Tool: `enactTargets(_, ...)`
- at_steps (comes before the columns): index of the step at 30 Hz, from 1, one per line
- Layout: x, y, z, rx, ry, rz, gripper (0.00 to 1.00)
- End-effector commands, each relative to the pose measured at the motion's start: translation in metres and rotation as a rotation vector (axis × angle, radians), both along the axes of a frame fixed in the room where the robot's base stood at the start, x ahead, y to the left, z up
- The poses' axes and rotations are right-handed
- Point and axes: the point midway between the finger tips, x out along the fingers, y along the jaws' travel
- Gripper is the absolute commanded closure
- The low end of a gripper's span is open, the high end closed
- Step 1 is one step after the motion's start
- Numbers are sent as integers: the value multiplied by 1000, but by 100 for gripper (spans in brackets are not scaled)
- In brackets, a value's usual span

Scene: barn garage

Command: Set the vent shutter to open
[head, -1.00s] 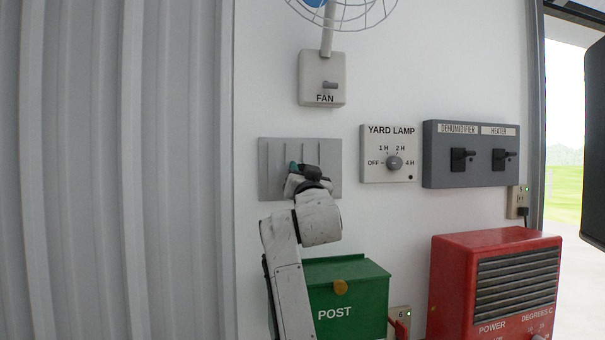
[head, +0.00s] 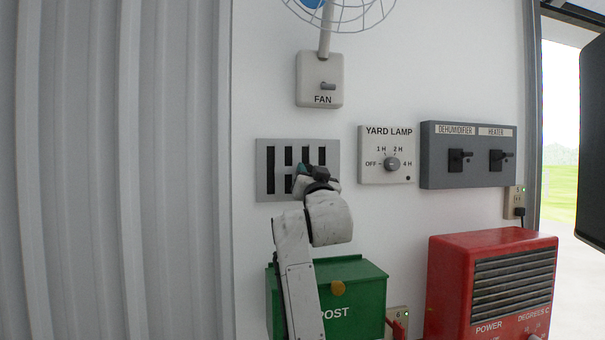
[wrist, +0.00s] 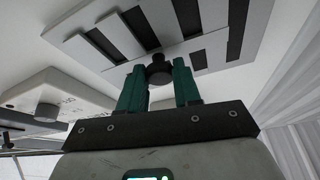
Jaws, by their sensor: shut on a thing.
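The vent shutter is a grey slotted plate (head: 265,149) on the white wall, below the fan box. Dark upright slots show open between its grey bars. The plate also fills the top of the wrist view (wrist: 98,12). A dark round knob (wrist: 159,68) sticks out of the shutter. My gripper (wrist: 158,80) has its two teal fingers on either side of this knob and is shut on it. In the head view my gripper (head: 302,170) covers the lower right middle of the plate and hides the knob.
A yard lamp dial box (head: 372,172) and a grey dehumidifier and heater switch box (head: 470,176) are to the right. A green post box (head: 358,290) is below, close to my arm. A red heater (head: 450,270) stands lower right. The fan box (head: 309,82) is above.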

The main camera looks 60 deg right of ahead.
Motion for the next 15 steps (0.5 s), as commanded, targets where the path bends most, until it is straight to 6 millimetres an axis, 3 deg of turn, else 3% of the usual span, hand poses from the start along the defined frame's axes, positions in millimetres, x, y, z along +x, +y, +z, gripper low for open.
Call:
enactTargets(5,-3,-3,-1,3,0,-8,100)
enactTargets(6,-3,-3,-1,3,0,-8,64)
enactTargets(13,-3,-2,-1,2,-1,-7,42)
enactTargets(15,-2,-2,0,2,-1,-7,41)
